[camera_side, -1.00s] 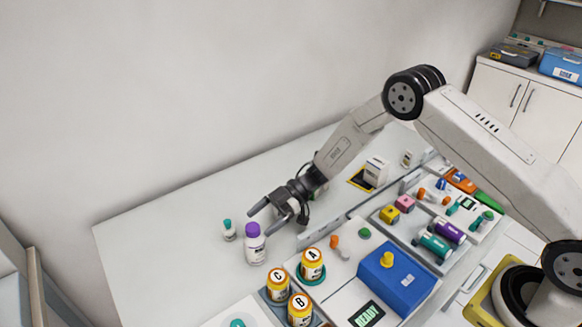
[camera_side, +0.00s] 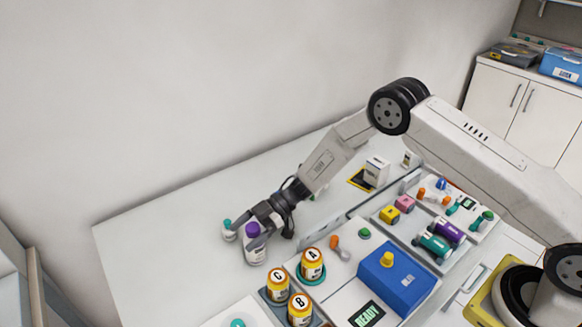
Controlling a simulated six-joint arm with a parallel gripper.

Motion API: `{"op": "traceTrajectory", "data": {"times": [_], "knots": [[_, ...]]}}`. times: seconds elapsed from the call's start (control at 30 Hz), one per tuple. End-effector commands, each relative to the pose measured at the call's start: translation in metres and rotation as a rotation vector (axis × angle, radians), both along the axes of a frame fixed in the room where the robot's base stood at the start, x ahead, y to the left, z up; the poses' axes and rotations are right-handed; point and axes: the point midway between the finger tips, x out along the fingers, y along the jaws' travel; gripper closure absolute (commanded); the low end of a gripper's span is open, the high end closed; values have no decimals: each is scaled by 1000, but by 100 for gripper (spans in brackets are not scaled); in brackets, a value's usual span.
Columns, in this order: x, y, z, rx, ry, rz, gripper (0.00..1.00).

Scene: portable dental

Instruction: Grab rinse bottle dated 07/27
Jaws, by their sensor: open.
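A white bottle with a purple cap (camera_side: 254,248) stands upright on the pale table. Its label is too small to read, so I cannot tell its date. A smaller white bottle with a teal cap (camera_side: 228,231) stands just to its left. My gripper (camera_side: 247,231) is open and low over the table, with its fingers around or beside the purple-capped bottle's upper part. One finger overlaps the view of the teal-capped bottle. I cannot tell whether either finger touches a bottle.
Jars lettered A (camera_side: 313,265), B (camera_side: 300,309) and C (camera_side: 277,287) stand at the front. A blue box with a yellow knob (camera_side: 398,280) and trays of small coloured parts lie to the right. A white carton (camera_side: 376,172) stands behind. The table's left side is clear.

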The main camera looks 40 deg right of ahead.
Motion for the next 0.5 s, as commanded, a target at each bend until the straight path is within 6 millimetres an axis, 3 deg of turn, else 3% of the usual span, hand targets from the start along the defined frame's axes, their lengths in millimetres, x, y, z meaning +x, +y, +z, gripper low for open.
{"op": "traceTrajectory", "data": {"times": [0.23,0.5], "knots": [[0,0,0,0,0,0,9],[0,0,0,0,0,1,95]]}}
